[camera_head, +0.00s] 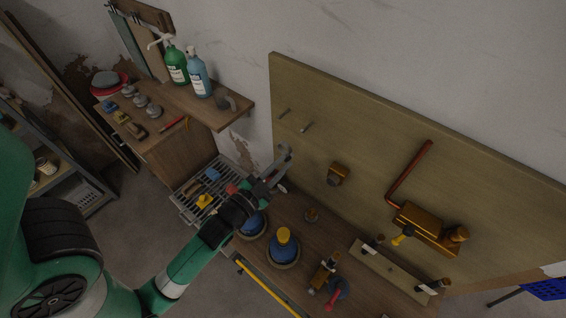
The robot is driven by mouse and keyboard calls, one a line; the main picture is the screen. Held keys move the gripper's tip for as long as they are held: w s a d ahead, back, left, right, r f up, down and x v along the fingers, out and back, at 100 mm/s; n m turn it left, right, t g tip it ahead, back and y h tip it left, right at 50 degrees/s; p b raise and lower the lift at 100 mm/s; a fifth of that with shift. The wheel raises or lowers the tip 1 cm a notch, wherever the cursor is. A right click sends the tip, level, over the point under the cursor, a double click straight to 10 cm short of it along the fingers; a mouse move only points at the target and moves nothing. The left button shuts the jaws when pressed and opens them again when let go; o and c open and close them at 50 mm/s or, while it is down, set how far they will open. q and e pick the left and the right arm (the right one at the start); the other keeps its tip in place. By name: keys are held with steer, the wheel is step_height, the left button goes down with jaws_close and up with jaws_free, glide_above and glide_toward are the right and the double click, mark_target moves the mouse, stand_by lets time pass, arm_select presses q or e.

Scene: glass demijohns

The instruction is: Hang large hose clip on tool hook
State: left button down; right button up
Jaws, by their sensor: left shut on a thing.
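My left arm comes in from the left, and its gripper (268,186) is raised in front of the lower left part of the wooden board. It is shut on a grey thing (285,153), apparently the large hose clip, whose upper end sticks up past the fingers. Its exact shape is hard to make out. My right gripper is out of view.
Below are blue demijohns (284,247), a brass tool (323,273) and a wire rack (189,205). A shelf with green (176,65) and blue (198,73) bottles is at upper left.

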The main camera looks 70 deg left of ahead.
mark_target(293, 154)
arm_select(q)
steer(key=shift+s, duration=0.1)
steer(key=shift+x, duration=2.65)
steer(key=c, duration=1.4)
jaws_free()
jaws_close()
steer(key=shift+x, duration=2.1)
stand_by(0.4)
steer(key=o, duration=0.6)
jaws_free()
